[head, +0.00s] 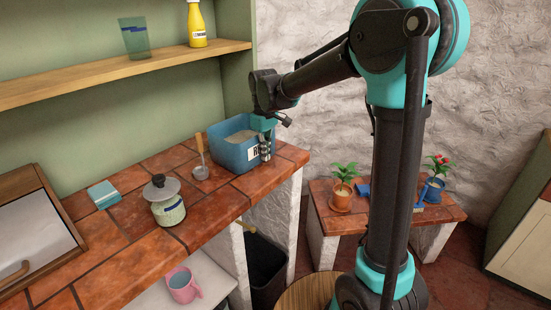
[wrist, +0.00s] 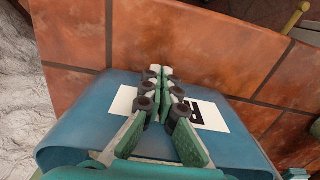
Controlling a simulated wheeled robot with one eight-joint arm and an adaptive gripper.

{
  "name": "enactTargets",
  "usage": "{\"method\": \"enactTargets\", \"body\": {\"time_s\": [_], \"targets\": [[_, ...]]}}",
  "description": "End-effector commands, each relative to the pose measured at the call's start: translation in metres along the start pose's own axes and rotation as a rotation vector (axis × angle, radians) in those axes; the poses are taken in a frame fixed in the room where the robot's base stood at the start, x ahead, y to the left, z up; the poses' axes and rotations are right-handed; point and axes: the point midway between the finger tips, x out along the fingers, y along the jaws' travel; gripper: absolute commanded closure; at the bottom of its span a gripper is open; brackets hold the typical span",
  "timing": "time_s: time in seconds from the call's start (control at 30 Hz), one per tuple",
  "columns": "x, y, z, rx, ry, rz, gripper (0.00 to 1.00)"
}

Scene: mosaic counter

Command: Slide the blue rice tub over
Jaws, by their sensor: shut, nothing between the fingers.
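The blue rice tub (head: 230,152) stands upright near the right end of the tiled counter, with pale contents in its open top and a white label on its side. In the wrist view the tub (wrist: 80,120) fills the lower middle, its label (wrist: 212,117) partly hidden behind my fingers. My gripper (head: 265,155) is shut and empty, pointing down at the tub's right front side, by the label. In the wrist view my gripper (wrist: 160,72) has its fingertips together in front of the label. I cannot tell whether they touch the tub.
A lidded jar (head: 166,203) and a teal block (head: 104,195) are further left on the counter (head: 128,219). The counter's edge is close to my gripper. A low tiled table (head: 325,212) with potted plants stands right.

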Motion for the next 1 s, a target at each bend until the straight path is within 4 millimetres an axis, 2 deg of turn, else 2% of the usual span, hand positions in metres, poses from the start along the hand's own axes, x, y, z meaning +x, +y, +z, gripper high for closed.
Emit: {"method": "enactTargets", "body": {"time_s": [0.03, 0.1, 0.6, 0.8, 1.0], "targets": [[0.000, 0.000, -0.014, -0.002, 0.001, 0.000, 1.00], [0.000, -0.001, -0.031, -0.003, 0.001, 0.000, 1.00], [0.000, 0.000, -0.143, -0.002, 0.001, 0.000, 1.00], [0.000, 0.000, -0.165, 0.000, 0.001, 0.000, 1.00], [0.000, -0.001, -0.168, 0.000, 0.001, 0.000, 1.00]]}}
